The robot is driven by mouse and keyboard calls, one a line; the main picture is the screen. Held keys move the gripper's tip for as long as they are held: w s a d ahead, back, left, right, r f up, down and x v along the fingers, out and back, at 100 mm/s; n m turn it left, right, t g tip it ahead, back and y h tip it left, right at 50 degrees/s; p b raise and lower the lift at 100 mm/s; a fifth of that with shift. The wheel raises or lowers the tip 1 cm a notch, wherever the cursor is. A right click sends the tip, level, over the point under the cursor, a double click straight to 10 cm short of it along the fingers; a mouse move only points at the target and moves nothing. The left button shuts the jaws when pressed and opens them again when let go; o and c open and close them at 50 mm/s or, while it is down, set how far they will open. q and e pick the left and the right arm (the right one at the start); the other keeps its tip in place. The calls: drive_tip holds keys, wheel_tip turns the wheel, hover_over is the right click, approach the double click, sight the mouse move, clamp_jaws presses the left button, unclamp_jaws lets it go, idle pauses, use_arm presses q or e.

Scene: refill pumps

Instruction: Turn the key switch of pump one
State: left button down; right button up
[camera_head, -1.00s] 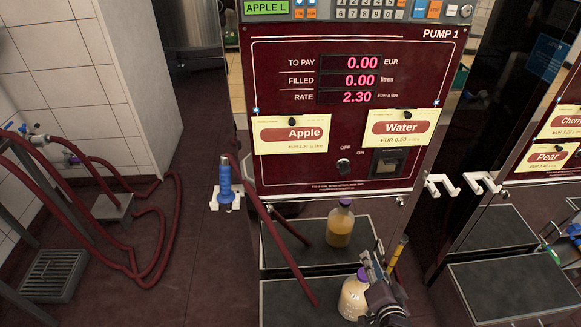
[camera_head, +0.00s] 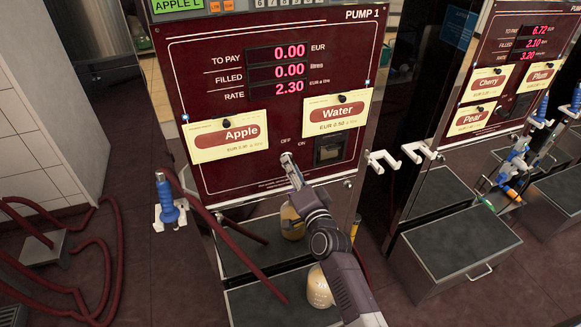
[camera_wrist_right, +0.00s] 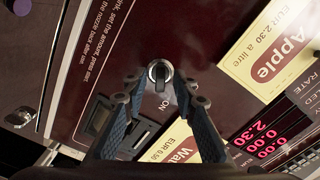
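Pump one's dark red panel (camera_head: 220,85) faces me, with lit figures 0.00, 0.00 and 2.30. My right gripper (camera_head: 290,166) is at the lower part of this panel, just below the OFF and ON labels, and hides the key switch in the head view. In the right wrist view the key switch (camera_wrist_right: 159,72) is a round metal collar with a dark key grip. The open fingertips of my right gripper (camera_wrist_right: 160,86) are on either side of it, with gaps visible. I cannot tell which label the key points to. My left gripper is not in view.
Yellow Apple (camera_head: 229,136) and Water (camera_head: 337,113) cards flank the switch above. A blue nozzle (camera_head: 166,200) hangs at the left, with red hoses on the floor. Bottles (camera_head: 318,288) stand on the shelves below. White hooks (camera_head: 383,161) stick out at the right.

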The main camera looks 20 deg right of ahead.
drive_tip(key=shift+w, duration=0.15)
drive_tip(key=shift+c, duration=0.3)
clamp_jaws()
drive_tip(key=shift+n, duration=0.5)
drive_tip(key=shift+n+p, duration=1.95)
drive_tip(key=shift+n, duration=3.45)
